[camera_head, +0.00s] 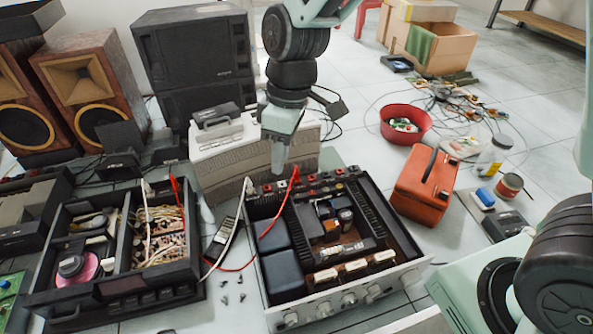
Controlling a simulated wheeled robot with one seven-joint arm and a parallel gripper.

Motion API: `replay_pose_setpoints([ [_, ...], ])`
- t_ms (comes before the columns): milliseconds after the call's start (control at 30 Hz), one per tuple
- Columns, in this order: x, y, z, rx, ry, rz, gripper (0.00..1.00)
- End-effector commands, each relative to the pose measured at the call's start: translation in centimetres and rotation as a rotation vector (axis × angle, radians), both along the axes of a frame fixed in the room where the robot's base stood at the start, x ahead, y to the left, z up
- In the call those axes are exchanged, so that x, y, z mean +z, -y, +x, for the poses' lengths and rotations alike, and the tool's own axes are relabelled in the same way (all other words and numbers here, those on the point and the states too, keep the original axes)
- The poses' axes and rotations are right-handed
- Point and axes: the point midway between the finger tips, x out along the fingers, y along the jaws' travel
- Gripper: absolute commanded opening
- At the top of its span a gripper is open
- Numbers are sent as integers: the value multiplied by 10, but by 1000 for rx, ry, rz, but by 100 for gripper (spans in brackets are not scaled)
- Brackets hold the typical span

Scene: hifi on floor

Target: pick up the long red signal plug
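A long red plug (294,174) stands at the back edge of the opened amplifier (398,272), with a red lead running down from it to the left. Another thin red plug or lead end (174,181) shows at the back of the opened unit on the left; I cannot tell for sure which is the signal plug. My gripper (278,168) points down over the amplifier's back edge, just left of the nearer red plug. It seems apart from the plug, but depth is unclear. The fingers are seen edge-on, so their opening is hidden.
A grey case (225,160) stands close behind my gripper. The opened left unit (125,287) has loose wires inside. An orange-red box (424,186) and a red bowl (405,123) stand to the right. Small screws lie on the floor between the two units.

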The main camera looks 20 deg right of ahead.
Motion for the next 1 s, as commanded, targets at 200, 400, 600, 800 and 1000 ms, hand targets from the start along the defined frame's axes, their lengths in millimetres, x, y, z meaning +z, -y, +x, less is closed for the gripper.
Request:
replay_pose_setpoints([
  [200, -45, 38, 113, 229, 50, -35, 27],
  [400, -88, 80, 177, 442, 87, -100, 27],
  [600, -109, 99, 199, 544, 98, -134, 27],
  [800, -145, 100, 200, 554, 98, -137, 27],
  [1000, -188, 99, 200, 551, 99, -137, 27],
])
